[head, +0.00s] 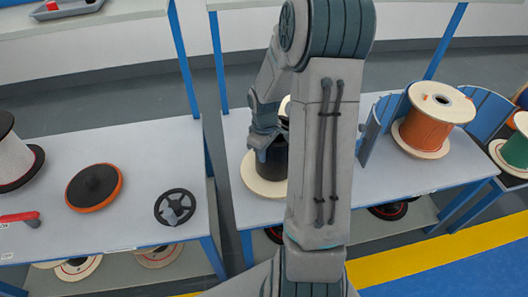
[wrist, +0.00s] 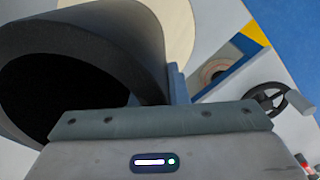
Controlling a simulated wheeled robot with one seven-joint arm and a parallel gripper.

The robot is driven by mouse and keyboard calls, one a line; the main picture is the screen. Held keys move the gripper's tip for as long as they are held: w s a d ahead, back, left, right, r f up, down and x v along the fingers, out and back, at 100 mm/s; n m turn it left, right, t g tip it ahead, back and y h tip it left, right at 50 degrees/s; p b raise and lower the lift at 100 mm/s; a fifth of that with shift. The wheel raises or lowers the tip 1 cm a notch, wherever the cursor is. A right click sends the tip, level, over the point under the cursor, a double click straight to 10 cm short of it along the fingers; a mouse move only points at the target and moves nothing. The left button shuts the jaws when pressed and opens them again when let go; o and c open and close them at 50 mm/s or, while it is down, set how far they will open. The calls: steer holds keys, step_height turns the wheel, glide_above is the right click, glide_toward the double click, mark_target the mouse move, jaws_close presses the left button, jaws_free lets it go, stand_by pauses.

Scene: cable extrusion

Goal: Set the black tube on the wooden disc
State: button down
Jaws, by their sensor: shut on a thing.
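The black tube (head: 273,162) is upright in the head view, partly hidden behind my arm. The pale wooden disc (head: 254,182) lies on the middle table directly below it, its right side hidden. My gripper (head: 262,150) is at the tube's upper left side and shut on it. In the wrist view the tube (wrist: 150,55) fills the left, with its dark open end facing the camera. Part of the wooden disc (wrist: 183,22) shows beyond it. I cannot tell whether the tube's lower end touches the disc.
An orange cable spool (head: 428,120) stands on the right part of the same table, beside blue curved panels (head: 373,130). The left table (head: 135,220) holds a black-and-orange disc (head: 94,187) and a black handwheel (head: 174,206). A gap separates the two tables.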

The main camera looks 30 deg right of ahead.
steer(key=shift+f+b, duration=0.35)
steer(key=shift+f, duration=0.15)
steer(key=c, duration=1.7)
jaws_free()
step_height(320, 180, up, 11)
steer(key=p, duration=0.9)
steer(key=s+a+r+m+t, duration=0.1)
steer(key=s+a+r+m, duration=0.2)
steer(key=s+a+r, duration=0.3)
steer(key=s+a+r+m+t, duration=0.2)
steer(key=s+a+r, duration=0.4)
steer(key=s+r, duration=0.4)
steer(key=shift+s+a+r+m, duration=0.3)
steer(key=shift+a+r+m, duration=0.1)
steer(key=shift+r, duration=0.25)
